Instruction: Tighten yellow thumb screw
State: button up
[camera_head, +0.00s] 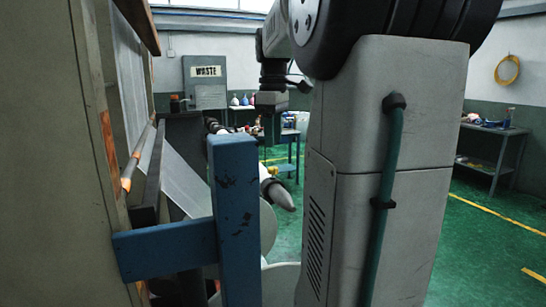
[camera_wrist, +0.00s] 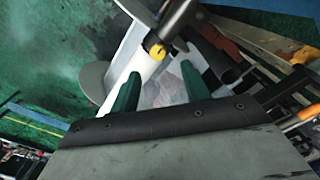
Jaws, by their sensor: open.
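The yellow thumb screw (camera_wrist: 154,47) shows in the wrist view as a small yellow knob with a dark mark. It sits at the lower end of a dark cylinder (camera_wrist: 178,20), above a white film strip. My gripper (camera_wrist: 158,76) has two green fingers spread apart with nothing between them. The screw lies beyond the fingertips, roughly centred between them in the picture, and the fingers appear apart from it. The screw cannot be made out in the head view.
A blue post and beam (camera_head: 235,220) stand close in the head view. A film sheet (camera_head: 188,185) slopes behind them, beside a tall wooden-edged cabinet (camera_head: 50,150) at left. Green floor is clear at right.

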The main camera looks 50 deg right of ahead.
aim_at(273, 168)
jog(key=shift+w+d+f, duration=0.1)
jog(key=shift+w+f, duration=0.15)
notch_tip(273, 168, down, 7)
jog(key=shift+d+f, duration=0.1)
jog(key=c, duration=1)
